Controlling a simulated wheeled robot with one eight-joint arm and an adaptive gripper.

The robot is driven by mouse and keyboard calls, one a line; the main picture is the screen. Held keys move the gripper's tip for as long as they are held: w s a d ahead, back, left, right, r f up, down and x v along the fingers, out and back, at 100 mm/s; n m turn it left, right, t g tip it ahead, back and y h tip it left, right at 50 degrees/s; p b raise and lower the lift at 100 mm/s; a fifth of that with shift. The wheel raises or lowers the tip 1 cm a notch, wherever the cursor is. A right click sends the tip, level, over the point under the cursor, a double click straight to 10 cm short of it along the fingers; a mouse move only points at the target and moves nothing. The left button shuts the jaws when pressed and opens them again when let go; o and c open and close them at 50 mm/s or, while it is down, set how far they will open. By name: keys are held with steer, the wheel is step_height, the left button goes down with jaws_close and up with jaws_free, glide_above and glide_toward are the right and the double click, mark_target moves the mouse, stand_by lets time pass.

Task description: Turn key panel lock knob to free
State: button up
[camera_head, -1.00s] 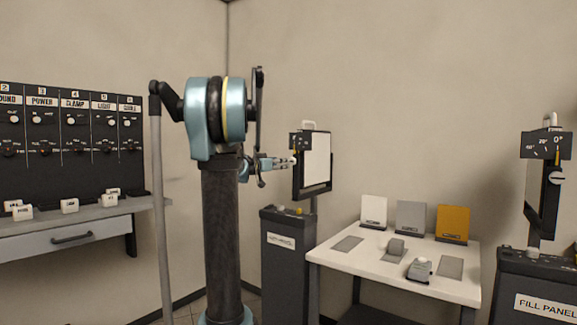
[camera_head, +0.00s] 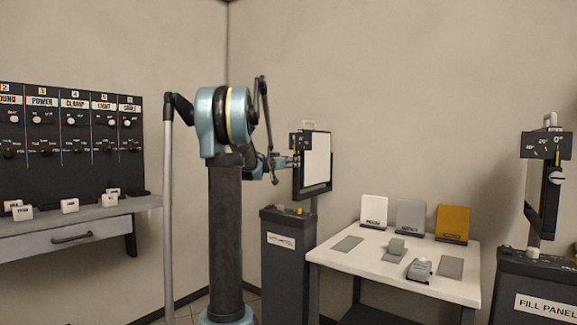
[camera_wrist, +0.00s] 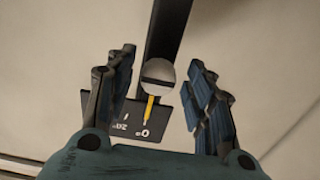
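The key panel (camera_head: 317,160) is a white-faced light panel in a black frame, on a dark pedestal left of the table. A dark scale plate (camera_wrist: 122,118) with 0° and 20 marks shows in the wrist view. Above it is a round grey knob (camera_wrist: 157,76) with a dark slot across it; a yellow pointer (camera_wrist: 149,107) points near the 0° mark. My gripper (camera_wrist: 162,100) is open, its fingers on either side of the knob with visible gaps. In the head view my gripper (camera_head: 291,162) is at the panel's left edge, hiding most of the knob.
A white table (camera_head: 390,265) with cards and small items stands right of the pedestal (camera_head: 285,255). The fill panel (camera_head: 545,190) stands far right. A switch board (camera_head: 70,140) over a drawer bench is at left. Bare wall is behind.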

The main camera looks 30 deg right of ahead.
steer(key=c, duration=0.8)
steer(key=shift+n, duration=0.4)
steer(key=shift+w+a+n, duration=0.1)
steer(key=shift+n, duration=3.9)
steer(key=o, duration=1.1)
